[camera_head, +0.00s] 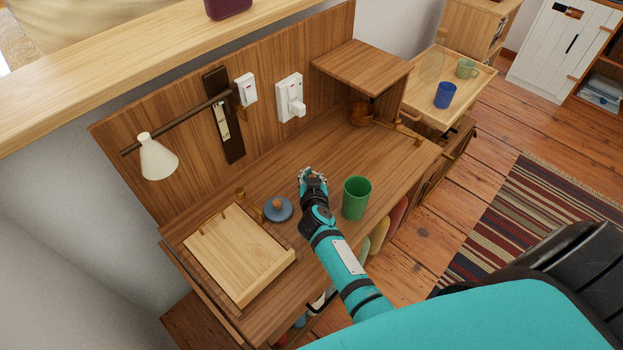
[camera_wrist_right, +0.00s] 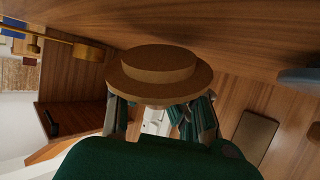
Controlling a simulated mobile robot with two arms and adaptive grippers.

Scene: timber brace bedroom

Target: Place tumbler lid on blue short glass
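My right gripper (camera_head: 312,176) is above the desk, between a blue disc lid with a wooden knob (camera_head: 278,210) and a tall green glass (camera_head: 356,198). In the right wrist view, a brown, cork-coloured, stepped round lid (camera_wrist_right: 158,82), apparently the tumbler lid, sits at the fingertips. The fingers (camera_wrist_right: 160,118) are on either side of its underside and appear shut on it. In the head view this lid is mostly hidden by the gripper. The short blue glass (camera_head: 444,95) stands upright and uncovered on the side table's tray at upper right. My left gripper is out of view.
The pale tray (camera_head: 470,75) also holds a green mug (camera_head: 466,68) and a clear glass item (camera_head: 432,66). A raised shelf (camera_head: 362,66) stands at the desk's far end, before the tray. A wooden box (camera_head: 238,255) and a lamp (camera_head: 157,157) are at left.

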